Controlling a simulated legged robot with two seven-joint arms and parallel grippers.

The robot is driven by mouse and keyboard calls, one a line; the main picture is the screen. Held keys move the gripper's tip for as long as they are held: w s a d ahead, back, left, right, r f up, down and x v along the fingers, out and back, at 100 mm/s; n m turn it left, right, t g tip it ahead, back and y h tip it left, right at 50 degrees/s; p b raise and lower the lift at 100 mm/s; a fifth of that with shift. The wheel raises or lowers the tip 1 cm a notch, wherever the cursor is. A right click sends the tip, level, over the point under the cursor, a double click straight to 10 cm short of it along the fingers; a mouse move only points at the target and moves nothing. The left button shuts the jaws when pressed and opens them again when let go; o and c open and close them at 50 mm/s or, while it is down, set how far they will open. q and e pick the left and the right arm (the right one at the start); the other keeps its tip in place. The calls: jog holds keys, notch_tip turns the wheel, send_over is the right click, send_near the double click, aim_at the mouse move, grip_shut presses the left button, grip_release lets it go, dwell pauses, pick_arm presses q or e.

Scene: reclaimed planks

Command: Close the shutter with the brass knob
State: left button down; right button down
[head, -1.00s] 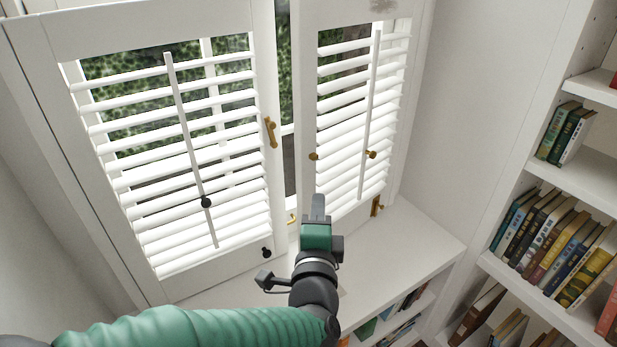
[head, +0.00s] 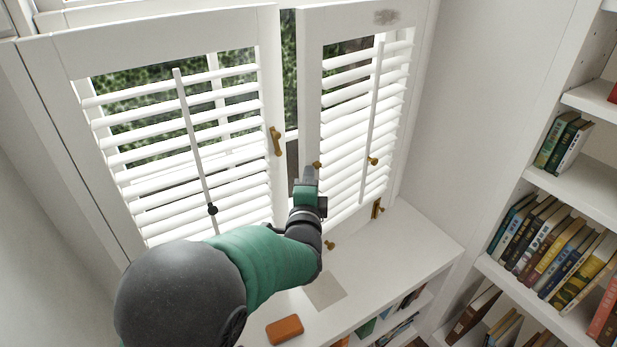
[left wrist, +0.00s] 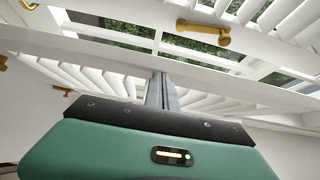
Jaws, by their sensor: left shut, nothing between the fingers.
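The right shutter (head: 311,110) stands on the right of the window, with white slats and a brass knob (head: 373,161) by its tilt rod. A smaller brass piece (head: 317,164) sits on its left stile. The left shutter (head: 269,90) has a brass handle (head: 275,140) and a black knob (head: 212,210). A gap with foliage behind shows between the two shutters. My left gripper (head: 309,175) is shut and empty, in front of the right shutter's left stile; contact cannot be told. Its closed fingers (left wrist: 160,90) also show in the left wrist view. My right gripper is out of view.
A white sill (head: 410,245) runs below the shutters, with an orange block (head: 284,328) and a pale flat sheet (head: 325,290) on it. A small brass piece (head: 329,244) shows near the right shutter's foot. White bookshelves (head: 560,195) stand at the right.

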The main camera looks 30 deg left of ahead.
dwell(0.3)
pick_arm(q)
jog(key=a, duration=0.1)
jog(key=w+a, duration=0.1)
jog(key=a, duration=0.2)
jog(key=shift+w+a, duration=0.3)
jog(key=shift+w, duration=0.05)
jog(key=shift+d, duration=0.1)
